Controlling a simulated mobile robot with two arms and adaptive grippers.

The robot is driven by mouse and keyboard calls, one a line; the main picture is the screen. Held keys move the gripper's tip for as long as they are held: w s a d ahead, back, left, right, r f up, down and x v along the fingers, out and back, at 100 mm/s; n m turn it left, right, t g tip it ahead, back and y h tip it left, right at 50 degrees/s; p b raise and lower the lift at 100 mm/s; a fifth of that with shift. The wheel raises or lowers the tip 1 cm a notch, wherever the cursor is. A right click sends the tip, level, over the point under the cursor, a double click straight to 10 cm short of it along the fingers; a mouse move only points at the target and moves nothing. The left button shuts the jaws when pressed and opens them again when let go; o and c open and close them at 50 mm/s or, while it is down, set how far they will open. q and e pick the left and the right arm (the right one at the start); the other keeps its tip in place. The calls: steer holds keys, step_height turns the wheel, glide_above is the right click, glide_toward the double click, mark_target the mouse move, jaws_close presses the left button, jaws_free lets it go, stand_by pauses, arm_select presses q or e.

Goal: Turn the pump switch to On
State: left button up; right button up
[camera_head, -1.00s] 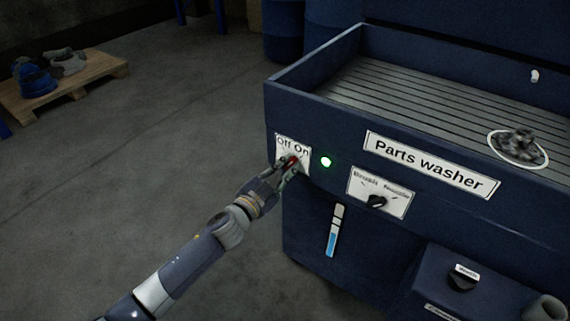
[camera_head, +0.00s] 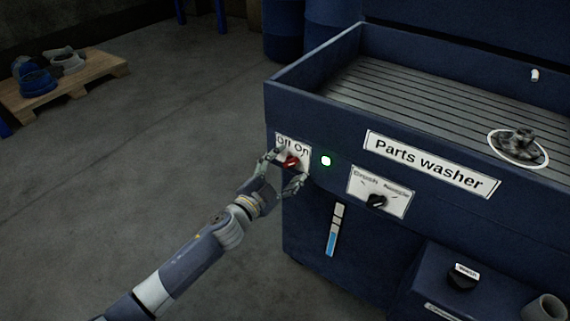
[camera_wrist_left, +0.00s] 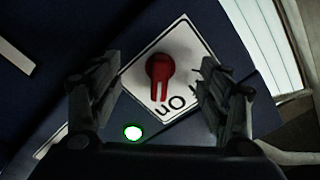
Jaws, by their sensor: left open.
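The pump switch is a red knob (camera_head: 289,161) on a white plate (camera_head: 304,154) marked Off and On, on the blue front of the parts washer (camera_head: 350,130). In the left wrist view the red knob (camera_wrist_left: 160,72) shows between the fingers, its narrow end towards the word On. A green lamp (camera_head: 326,161) glows right of the plate; it also shows in the left wrist view (camera_wrist_left: 133,132). My left gripper (camera_head: 283,170) is open in front of the switch, one finger on each side, apart from the knob. My right gripper is not in view.
A second plate with a black knob (camera_head: 376,202) lies right of the switch, above a blue level gauge (camera_head: 335,230). A black-capped box (camera_head: 450,275) juts out at lower right. A wooden pallet (camera_head: 75,87) with parts stands far left. The floor between is clear.

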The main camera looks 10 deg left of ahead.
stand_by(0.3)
arm_select(q)
steer(key=shift+s, duration=0.2)
steer(key=p+v, duration=0.1)
steer(key=v, duration=0.5)
steer(key=shift+s+a, duration=0.15)
steer(key=shift+s, duration=0.15)
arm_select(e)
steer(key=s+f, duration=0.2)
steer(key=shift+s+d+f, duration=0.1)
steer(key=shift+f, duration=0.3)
